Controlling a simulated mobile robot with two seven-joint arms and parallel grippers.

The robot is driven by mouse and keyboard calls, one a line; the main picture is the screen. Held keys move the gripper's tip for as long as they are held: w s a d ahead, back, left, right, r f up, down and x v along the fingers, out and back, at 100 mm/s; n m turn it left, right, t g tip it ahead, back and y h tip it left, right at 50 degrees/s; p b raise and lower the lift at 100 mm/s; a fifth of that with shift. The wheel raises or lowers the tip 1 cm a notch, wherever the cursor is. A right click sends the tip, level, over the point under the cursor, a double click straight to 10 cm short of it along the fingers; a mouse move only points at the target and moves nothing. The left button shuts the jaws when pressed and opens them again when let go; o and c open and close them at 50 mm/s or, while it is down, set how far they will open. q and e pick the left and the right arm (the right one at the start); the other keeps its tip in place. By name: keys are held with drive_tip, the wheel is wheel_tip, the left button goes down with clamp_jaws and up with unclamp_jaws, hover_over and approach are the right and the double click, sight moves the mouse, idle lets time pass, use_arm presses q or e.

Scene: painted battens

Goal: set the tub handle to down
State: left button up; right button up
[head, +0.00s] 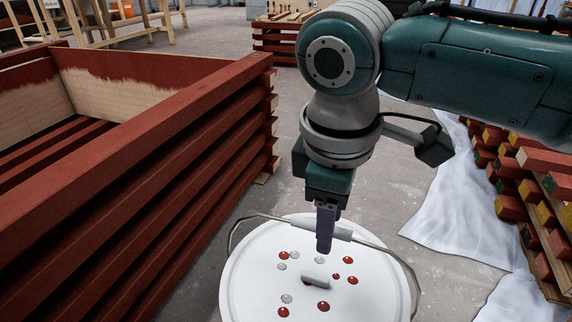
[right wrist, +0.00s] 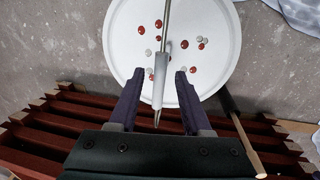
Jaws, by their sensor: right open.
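The tub (head: 255,285) has a white round lid with red and grey spots and stands on the floor at the bottom of the head view. Its wire handle, with a pale grip (head: 338,232), is raised and arches over the lid's far part. My right gripper (head: 325,243) points down at the grip, overlapping it in the head view. In the right wrist view the jaws (right wrist: 157,88) are open, one on each side of the handle grip (right wrist: 160,78), with gaps visible. The handle appears nearly edge-on over the lid (right wrist: 215,45). My left gripper is not in view.
A stack of red battens (head: 150,150) forms a wall close left of the tub. White sheeting (head: 460,200) and painted batten ends (head: 510,200) lie to the right. A stick (right wrist: 242,135) lies beside the tub in the right wrist view. Grey floor is clear between.

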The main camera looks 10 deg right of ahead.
clamp_jaws()
idle(0.4)
idle(1.1)
